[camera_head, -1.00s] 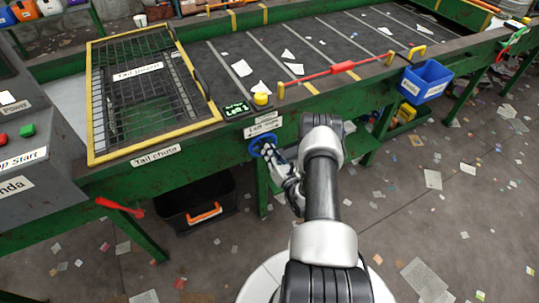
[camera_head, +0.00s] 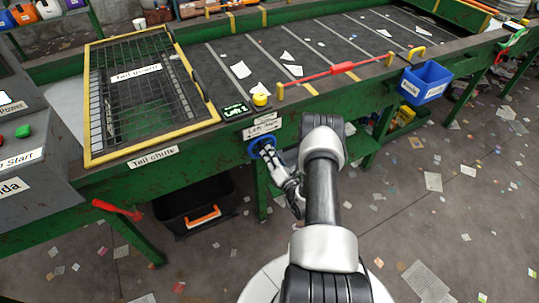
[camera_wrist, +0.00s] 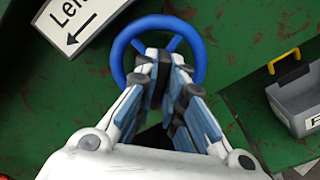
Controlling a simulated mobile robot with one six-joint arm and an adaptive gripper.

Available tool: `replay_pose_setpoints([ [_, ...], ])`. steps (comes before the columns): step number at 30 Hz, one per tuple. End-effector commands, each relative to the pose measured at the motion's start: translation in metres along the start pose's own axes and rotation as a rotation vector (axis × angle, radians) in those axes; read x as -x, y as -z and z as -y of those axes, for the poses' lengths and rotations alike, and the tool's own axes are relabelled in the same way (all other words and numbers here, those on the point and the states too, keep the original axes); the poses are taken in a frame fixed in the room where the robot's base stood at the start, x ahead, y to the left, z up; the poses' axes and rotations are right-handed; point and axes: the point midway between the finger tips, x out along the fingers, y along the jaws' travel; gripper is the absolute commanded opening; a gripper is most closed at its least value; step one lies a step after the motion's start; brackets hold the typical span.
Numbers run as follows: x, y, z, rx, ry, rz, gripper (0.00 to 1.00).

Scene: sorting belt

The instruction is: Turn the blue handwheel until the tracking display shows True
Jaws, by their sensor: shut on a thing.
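The blue handwheel (camera_head: 258,153) is on the green side of the belt frame, under a white arrow label (camera_head: 263,126). In the wrist view the blue rim (camera_wrist: 118,46) and part of its spokes show beyond my fingers. In the head view my gripper (camera_head: 281,168) reaches the wheel from the lower right. The small dark display with green marks (camera_head: 235,110) sits on the frame's top edge above the wheel; its text is too small to read.
A yellow button (camera_head: 260,99) stands beside the display. A yellow-framed tail guard (camera_head: 207,105) covers the belt end at left. A red bar (camera_head: 340,69) runs along the belt edge. A blue bin (camera_head: 428,82) hangs at right. A black crate (camera_head: 190,226) is below.

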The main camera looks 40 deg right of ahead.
Motion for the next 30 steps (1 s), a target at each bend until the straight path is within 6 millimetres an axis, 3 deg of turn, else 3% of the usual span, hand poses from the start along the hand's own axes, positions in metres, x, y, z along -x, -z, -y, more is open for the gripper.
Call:
replay_pose_setpoints([
  [4,0.0,0.001,0.0,0.0,0.001,-0.003,0.0],
  [5,0.0,0.001,0.0,0.0,0.001,-0.003,0.11],
  [13,0.0,0.001,0.0,0.001,0.0,-0.001,0.29],
  [23,0.001,0.0,0.0,0.001,0.0,0.0,0.3],
  [26,0.008,0.0,0.001,0.0,0.002,0.0,0.3],
  [30,0.032,0.0,0.002,-0.002,0.006,0.001,0.3],
])
